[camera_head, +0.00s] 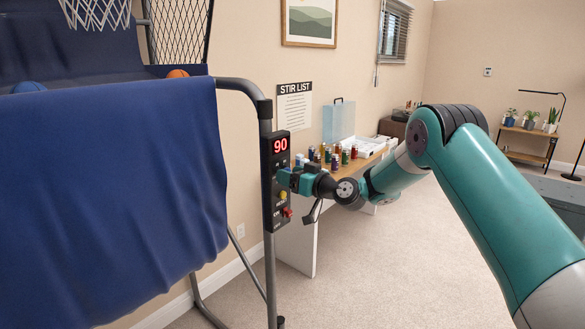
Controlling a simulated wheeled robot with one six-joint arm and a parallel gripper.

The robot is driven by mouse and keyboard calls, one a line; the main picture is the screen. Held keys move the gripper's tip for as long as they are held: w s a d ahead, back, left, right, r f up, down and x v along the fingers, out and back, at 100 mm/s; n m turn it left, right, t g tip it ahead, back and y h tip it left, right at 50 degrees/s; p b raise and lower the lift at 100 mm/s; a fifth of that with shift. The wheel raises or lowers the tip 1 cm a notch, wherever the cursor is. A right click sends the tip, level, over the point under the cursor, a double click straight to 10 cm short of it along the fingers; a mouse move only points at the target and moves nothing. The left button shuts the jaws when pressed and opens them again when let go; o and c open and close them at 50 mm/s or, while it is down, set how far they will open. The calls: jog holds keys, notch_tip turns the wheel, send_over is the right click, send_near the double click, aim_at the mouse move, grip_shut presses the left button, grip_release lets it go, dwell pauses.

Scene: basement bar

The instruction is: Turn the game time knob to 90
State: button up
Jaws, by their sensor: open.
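The black control panel (277,228) of the arcade basketball game stands upright on the grey frame post. Its red display (280,146) reads 90. My gripper (285,180) is at the middle of the panel, coming from the right, with its jaws open. The game time knob is not visible; my gripper covers that part of the panel. I cannot tell whether the fingers touch it. Below my gripper, a yellow button (283,195) and a red control (287,212) show on the panel.
The grey frame (267,190) and blue cloth (110,190) fill the left side. Behind my gripper, a table (375,150) bears several small coloured bottles (335,160) and a clear bluish case (339,120). Carpet (400,260) below my arm is clear.

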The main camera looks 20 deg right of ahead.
jog(key=shift+w+a, duration=0.2)
jog(key=c, duration=0.9)
jog(key=shift+f+b, duration=0.15)
jog(key=shift+b, duration=0.3)
jog(key=shift+m+b, duration=0.4)
jog(key=shift+b, duration=0.25)
